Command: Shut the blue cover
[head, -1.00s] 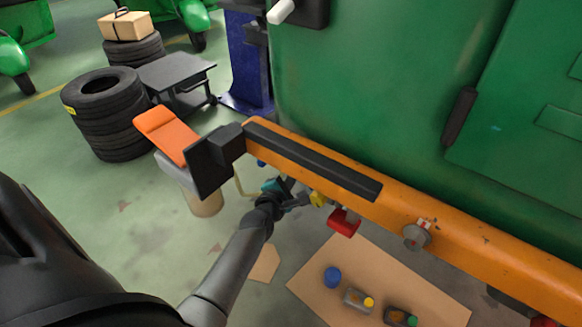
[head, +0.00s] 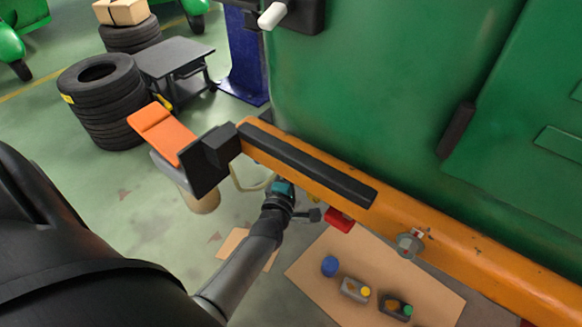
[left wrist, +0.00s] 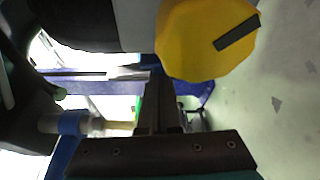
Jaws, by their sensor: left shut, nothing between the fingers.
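My left arm reaches under the orange beam (head: 455,257). My left gripper's tips are hidden below the beam in the head view; in the left wrist view the gripper (left wrist: 160,112) is shut and empty. A blue ring-like part with a blue strip (left wrist: 72,123), around a grey cylinder, shows left of the fingers, apart from them. It may be the blue cover; I cannot tell whether it is open. A yellow faceted part (left wrist: 205,38) with a black bar is close above. A red part (head: 340,219) hangs under the beam. My right gripper is not in view.
Cardboard (head: 400,270) on the floor carries a blue round piece (head: 329,266) and grey pieces with yellow and green ends. A green body (head: 370,90) rises behind the beam. Stacked tyres (head: 100,105) and a dark cart (head: 175,58) stand back left.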

